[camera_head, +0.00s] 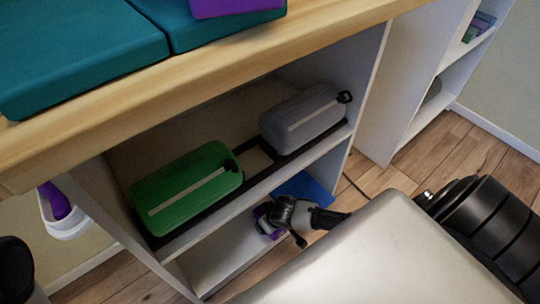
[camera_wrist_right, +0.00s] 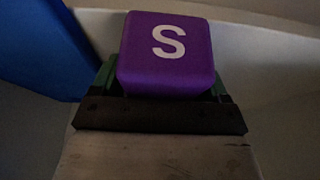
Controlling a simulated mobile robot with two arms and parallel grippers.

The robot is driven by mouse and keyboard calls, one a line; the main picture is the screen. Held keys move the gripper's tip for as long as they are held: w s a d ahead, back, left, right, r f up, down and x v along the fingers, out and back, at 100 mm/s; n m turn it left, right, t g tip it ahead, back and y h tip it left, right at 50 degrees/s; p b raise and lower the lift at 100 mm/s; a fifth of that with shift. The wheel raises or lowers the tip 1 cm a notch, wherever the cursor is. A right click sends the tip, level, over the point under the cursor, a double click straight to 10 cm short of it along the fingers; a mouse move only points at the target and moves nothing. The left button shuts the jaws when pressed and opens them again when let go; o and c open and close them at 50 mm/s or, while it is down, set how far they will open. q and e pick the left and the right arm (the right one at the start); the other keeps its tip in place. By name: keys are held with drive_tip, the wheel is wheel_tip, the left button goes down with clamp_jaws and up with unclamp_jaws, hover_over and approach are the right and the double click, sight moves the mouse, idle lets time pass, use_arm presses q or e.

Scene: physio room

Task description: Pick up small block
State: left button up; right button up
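A small purple block (camera_wrist_right: 168,55) with a white letter S fills the middle of the right wrist view. It sits between the green-padded fingers of my right gripper (camera_wrist_right: 166,90), with the pads close along both its sides. Whether the pads press on it cannot be told. In the head view my right gripper (camera_head: 284,218) reaches in at the lower shelf, and the purple block (camera_head: 264,217) shows in part beside its fingers. My left gripper is not in view.
The lower shelf (camera_head: 228,255) is under an upper shelf with a green case (camera_head: 185,185) and a grey case (camera_head: 302,115). A flat blue item (camera_head: 307,187) lies by my right gripper; blue also shows in the wrist view (camera_wrist_right: 40,45). A wooden top overhangs.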

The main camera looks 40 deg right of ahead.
drive_tip(key=c, duration=0.7)
